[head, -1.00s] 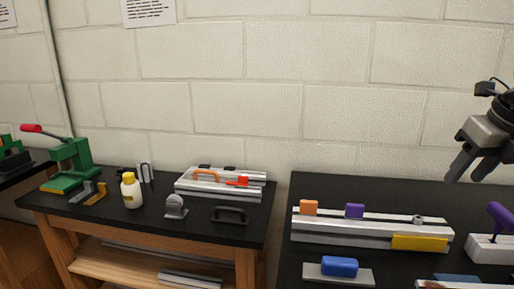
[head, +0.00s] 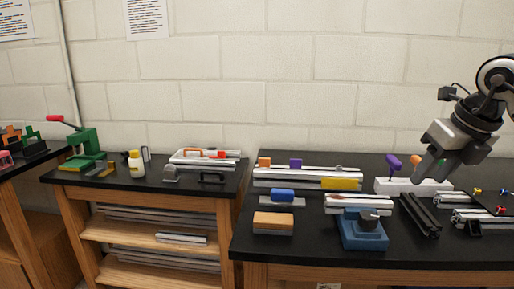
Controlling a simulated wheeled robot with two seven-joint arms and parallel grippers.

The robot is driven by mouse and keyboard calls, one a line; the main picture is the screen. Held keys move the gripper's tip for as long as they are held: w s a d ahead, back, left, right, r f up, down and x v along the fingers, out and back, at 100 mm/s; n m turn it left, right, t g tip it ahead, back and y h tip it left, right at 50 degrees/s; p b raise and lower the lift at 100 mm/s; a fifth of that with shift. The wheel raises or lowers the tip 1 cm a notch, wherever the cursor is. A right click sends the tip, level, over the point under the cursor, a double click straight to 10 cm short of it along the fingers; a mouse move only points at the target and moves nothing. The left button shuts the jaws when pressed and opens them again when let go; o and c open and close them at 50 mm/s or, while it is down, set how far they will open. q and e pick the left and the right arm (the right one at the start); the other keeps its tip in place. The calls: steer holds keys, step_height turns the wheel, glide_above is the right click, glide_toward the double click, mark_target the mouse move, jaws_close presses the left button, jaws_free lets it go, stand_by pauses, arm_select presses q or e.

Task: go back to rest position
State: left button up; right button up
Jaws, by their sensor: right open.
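My right gripper (head: 432,172) is in the right part of the head view, with its arm coming in from the right edge. It is open, with nothing between its fingers. It appears in front of a white block (head: 392,187) with colored-handled tools on the right bench (head: 300,255); its height above the bench is hard to tell. My left gripper is not in view.
The right bench holds aluminium extrusions (head: 275,183), a blue fixture (head: 362,232), an orange-topped block (head: 273,223) and dark rails (head: 421,215). The benches' front edges show.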

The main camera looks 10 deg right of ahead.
steer(key=w+a+f+n+g+y, duration=0.1)
steer(key=w+a+f+n+y, duration=0.2)
steer(key=a, duration=0.5)
steer(key=a+f+y, duration=0.4)
steer(key=a+f, duration=0.2)
steer(key=a, duration=0.2)
steer(key=s+a+f+m+t+y, duration=0.25)
steer(key=a+m+y, duration=0.45)
steer(key=a+y, duration=0.65)
step_height(320, 180, down, 11)
steer(key=s+d+m+t+h, duration=0.1)
steer(key=d+m+t+h, duration=0.1)
steer(key=m+t+h, duration=1.4)
steer(key=s+f+m+g+h, duration=0.2)
steer(key=s+f+m+g, duration=0.9)
steer(key=f, duration=0.5)
steer(key=s+m, duration=0.2)
steer(key=shift+s+d+f+m, duration=0.2)
steer(key=shift+d+f+m, duration=0.1)
steer(key=shift+d+f, duration=0.1)
